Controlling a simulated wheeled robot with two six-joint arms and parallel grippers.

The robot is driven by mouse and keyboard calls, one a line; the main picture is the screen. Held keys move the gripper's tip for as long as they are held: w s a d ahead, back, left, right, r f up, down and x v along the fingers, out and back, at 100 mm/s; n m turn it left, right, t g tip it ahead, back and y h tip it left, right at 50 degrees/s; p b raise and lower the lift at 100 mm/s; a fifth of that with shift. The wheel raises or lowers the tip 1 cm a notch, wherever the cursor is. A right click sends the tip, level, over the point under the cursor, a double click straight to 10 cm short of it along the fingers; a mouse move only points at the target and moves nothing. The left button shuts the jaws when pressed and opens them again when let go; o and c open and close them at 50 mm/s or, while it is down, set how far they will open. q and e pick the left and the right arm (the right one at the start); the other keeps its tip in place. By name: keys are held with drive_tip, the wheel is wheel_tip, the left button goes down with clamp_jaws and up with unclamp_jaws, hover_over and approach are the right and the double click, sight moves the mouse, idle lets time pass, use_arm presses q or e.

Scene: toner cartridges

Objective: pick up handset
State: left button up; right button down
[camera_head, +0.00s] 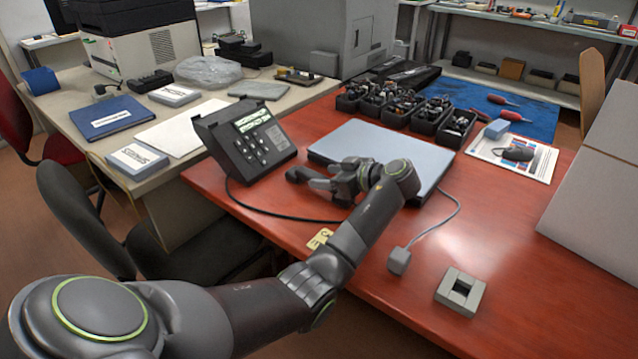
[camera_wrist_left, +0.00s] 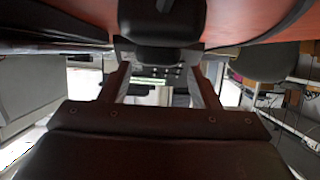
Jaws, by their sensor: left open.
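A black desk phone base (camera_head: 243,140) with a lit display and keys stands tilted on the red table, left of centre in the head view. Its black cord curves over the table toward my left arm. My left gripper (camera_head: 318,182) is low over the table just right of the phone, pointing at it. In the left wrist view, its open fingers (camera_wrist_left: 160,85) stand apart with the phone base beyond them. A black, rounded block (camera_wrist_left: 160,22), probably the handset, shows against the red table at the top. My right gripper is not in view.
A grey-blue flat panel (camera_head: 420,160) lies just behind my left gripper. Black bins (camera_head: 400,105) of parts stand behind it. A grey plug (camera_head: 399,262) and a grey square frame (camera_head: 461,292) lie at the front right. The table's right front is mostly clear.

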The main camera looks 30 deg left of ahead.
sight(312, 173)
use_arm(q)
drive_tip(key=x, duration=0.4)
drive_tip(key=shift+w+a+r, duration=0.1)
drive_tip(key=shift+w, duration=0.1)
drive_tip(key=shift+r, duration=0.1)
clamp_jaws()
